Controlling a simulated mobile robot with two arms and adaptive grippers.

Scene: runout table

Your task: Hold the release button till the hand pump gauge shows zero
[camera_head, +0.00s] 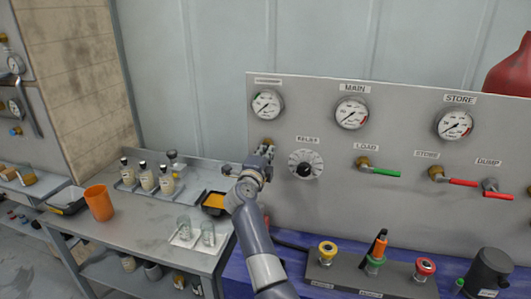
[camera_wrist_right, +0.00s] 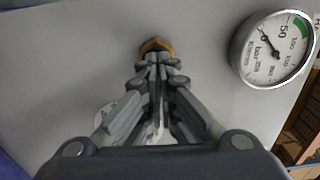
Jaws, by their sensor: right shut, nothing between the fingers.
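The leftmost gauge (camera_head: 267,104) on the grey panel has a white dial with a green band and a small label above it that I cannot read. My left gripper is out of view.
A dial knob (camera_head: 306,164) sits right of my gripper. The MAIN gauge (camera_head: 352,113), STORE gauge (camera_head: 454,124), a green lever (camera_head: 384,172) and red levers are further right. An orange cup (camera_head: 99,203) and bottles stand on the left bench. Colored caps (camera_head: 327,250) stand below the panel.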

